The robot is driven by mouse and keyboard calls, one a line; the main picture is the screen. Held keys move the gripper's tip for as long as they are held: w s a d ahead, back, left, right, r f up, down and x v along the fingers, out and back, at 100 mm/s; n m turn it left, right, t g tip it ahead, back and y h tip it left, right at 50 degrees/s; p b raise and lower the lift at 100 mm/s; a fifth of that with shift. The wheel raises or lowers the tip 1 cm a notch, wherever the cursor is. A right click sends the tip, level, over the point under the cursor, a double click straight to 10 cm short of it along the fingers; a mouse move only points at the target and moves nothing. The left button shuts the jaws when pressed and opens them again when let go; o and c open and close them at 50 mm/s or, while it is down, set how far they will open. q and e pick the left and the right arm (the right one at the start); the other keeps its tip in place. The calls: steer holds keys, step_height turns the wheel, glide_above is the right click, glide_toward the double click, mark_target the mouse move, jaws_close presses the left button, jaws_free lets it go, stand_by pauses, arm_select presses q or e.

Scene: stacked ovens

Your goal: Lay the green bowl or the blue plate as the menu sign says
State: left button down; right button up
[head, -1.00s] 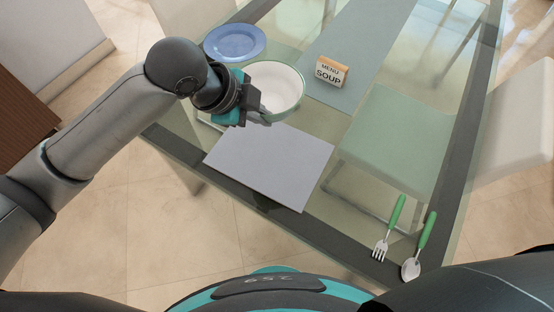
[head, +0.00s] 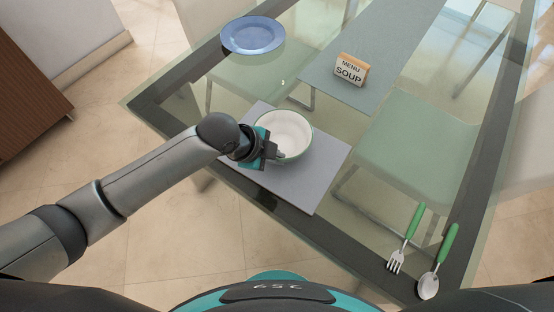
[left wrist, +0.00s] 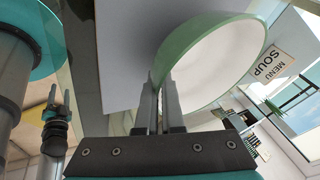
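The menu sign (head: 351,70) reads "MENU SOUP" and stands on the grey runner; it also shows in the left wrist view (left wrist: 268,62). My left gripper (head: 270,148) is shut on the near-left rim of the green bowl (head: 288,133), white inside with a green rim. The bowl appears level over the grey placemat (head: 312,175); I cannot tell whether it touches it. The left wrist view shows the fingers (left wrist: 162,105) pinching the rim. The blue plate (head: 253,35) lies at the table's far left. A dark part, perhaps my right gripper, shows small at left in the wrist view.
A green-handled fork (head: 405,240) and spoon (head: 438,262) lie near the front right edge of the glass table. The grey runner (head: 385,45) crosses the table behind the placemat. Chairs show through and around the glass. The glass between plate and placemat is clear.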

arm_select(q)
steer(key=shift+f, duration=0.7)
steer(key=c, duration=1.5)
jaws_free()
steer(key=shift+f, duration=0.15)
steer(key=o, duration=0.4)
steer(key=shift+o, duration=0.2)
steer(key=shift+r, duration=0.3)
steer(key=p+v, duration=0.3)
steer(key=v, duration=0.8)
steer(key=shift+s+a+r, duration=0.15)
steer(key=shift+a+r, duration=0.05)
steer(key=shift+r, duration=0.15)
